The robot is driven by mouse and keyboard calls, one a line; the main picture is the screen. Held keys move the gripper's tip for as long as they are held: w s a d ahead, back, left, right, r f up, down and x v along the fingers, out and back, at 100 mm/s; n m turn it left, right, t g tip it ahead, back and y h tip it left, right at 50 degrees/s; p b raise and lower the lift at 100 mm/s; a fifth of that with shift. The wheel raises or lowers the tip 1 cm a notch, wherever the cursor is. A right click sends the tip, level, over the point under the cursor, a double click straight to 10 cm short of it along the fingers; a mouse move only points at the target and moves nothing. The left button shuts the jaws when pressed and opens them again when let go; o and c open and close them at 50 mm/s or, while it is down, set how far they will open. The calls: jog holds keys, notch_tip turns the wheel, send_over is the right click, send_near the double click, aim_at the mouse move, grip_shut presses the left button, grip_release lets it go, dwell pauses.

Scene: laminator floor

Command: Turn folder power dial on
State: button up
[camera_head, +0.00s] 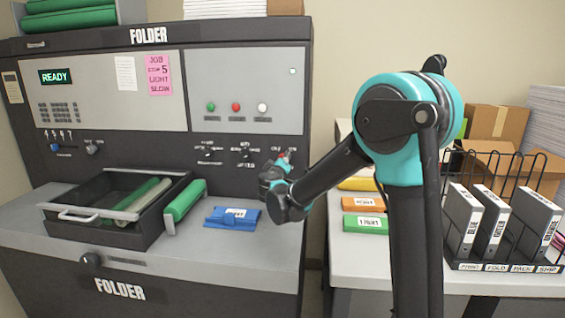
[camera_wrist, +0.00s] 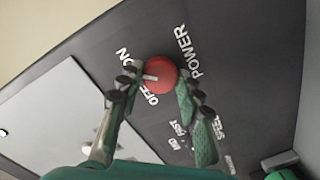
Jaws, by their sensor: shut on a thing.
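The folder's power dial (camera_wrist: 163,68) is a round red knob with a white pointer on the dark panel. In the wrist view its pointer aims left, roughly between the ON label (camera_wrist: 123,59) and the OFF label (camera_wrist: 153,95). My gripper (camera_wrist: 156,72) has one finger on each side of the dial and is shut on it. In the head view my gripper (camera_head: 283,165) is at the right end of the folder's front panel and mostly hides the dial.
The folder (camera_head: 148,289) carries an open black drawer (camera_head: 92,234) with rolls and a blue item (camera_head: 232,218) on its ledge. To the right, a white table (camera_head: 350,262) holds labelled packs and a wire rack (camera_head: 500,267) of binders. A READY display (camera_head: 56,76) is lit green.

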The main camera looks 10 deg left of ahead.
jog(key=shift+m, duration=0.6)
jog(key=o, duration=1.2)
jog(key=shift+c, duration=0.2)
jog(key=s, duration=1.2)
jog(key=shift+a+r, duration=0.2)
jog(key=shift+r, duration=0.1)
